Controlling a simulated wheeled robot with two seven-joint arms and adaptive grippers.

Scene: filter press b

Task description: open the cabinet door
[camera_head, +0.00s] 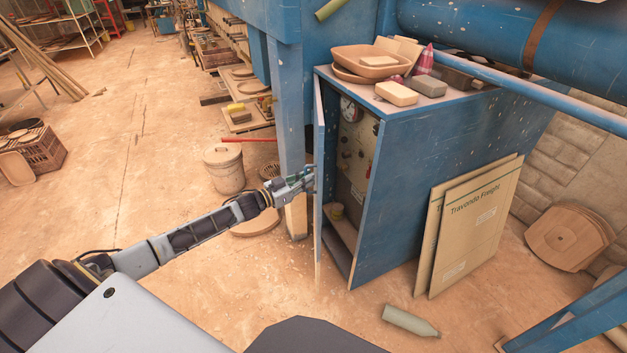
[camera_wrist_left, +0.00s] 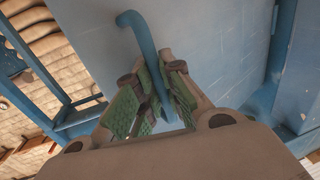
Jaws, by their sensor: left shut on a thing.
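The blue cabinet (camera_head: 400,175) stands right of centre in the head view. Its door (camera_head: 319,180) is ajar, seen nearly edge-on, and through the gap the inside shows a round gauge, a panel and a low shelf. My left gripper (camera_head: 308,178) is at the outer face of the door. In the left wrist view my left gripper (camera_wrist_left: 163,95) has its green-padded fingers shut on the blue curved door handle (camera_wrist_left: 143,45). The handle's top bend sticks out above the fingers; its lower part is partly hidden between them. My right gripper is not in view.
Trays, blocks and a cone-like item lie on the cabinet top. Two flat cardboard sheets (camera_head: 470,225) lean on its right side. A green bottle (camera_head: 410,321) lies on the floor in front. A lidded bucket (camera_head: 225,170) stands left of the blue post. Floor left of the door is largely clear.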

